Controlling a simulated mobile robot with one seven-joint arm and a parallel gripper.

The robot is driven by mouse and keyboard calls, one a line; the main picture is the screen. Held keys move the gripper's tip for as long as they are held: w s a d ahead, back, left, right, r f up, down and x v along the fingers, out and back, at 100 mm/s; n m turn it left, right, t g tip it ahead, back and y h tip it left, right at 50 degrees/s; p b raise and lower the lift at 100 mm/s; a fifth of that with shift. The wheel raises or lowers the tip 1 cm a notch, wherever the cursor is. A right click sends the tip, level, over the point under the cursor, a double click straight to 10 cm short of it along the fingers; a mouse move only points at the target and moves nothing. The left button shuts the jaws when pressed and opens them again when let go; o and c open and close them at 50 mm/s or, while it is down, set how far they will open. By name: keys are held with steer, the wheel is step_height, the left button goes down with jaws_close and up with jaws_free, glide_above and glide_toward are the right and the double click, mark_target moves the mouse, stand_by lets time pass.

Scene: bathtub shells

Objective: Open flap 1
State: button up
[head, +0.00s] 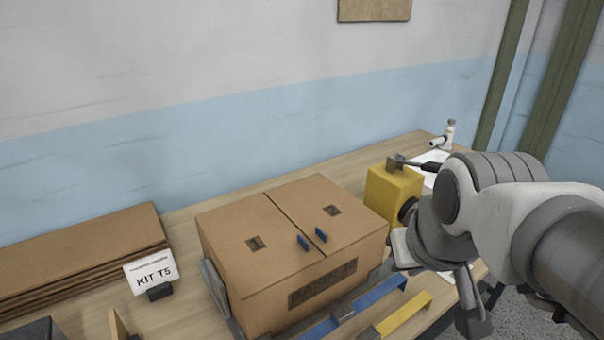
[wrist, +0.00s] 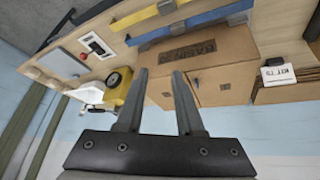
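A closed cardboard box (head: 315,275) stands on the bench in the head view. Its top has two flaps lying flat, meeting at a seam. The left flap (head: 235,220) bears a dark printed mark (head: 257,243) that looks like a 1, and a small blue tab (head: 303,242) near the seam. The right flap (head: 300,190) has its own mark (head: 331,210) and blue tab (head: 321,235). The box also shows upside down in the wrist view (wrist: 230,45). My gripper (wrist: 160,72) is open and empty; its fingers point toward the box, apart from it in the head view.
A yellow block-like device (head: 385,190) stands right of the box, near my arm. Blue (head: 370,298) and yellow (head: 405,314) bars lie in front. Flat cardboard (head: 85,250) and a KIT T5 sign (head: 150,272) are on the left. A wall runs behind the bench.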

steer(key=w+a+r+n+p, duration=0.1)
steer(key=w+r+n+p, duration=0.1)
steer(key=w+r+p, duration=0.6)
steer(key=n+g+y, duration=0.2)
steer(key=n+y, duration=0.1)
steer(key=n, duration=0.1)
glide_toward(303, 239)
steer(key=x, duration=0.8)
steer(key=shift+w+a+f, duration=0.1)
steer(key=shift+f, duration=0.15)
jaws_close()
stand_by(0.5)
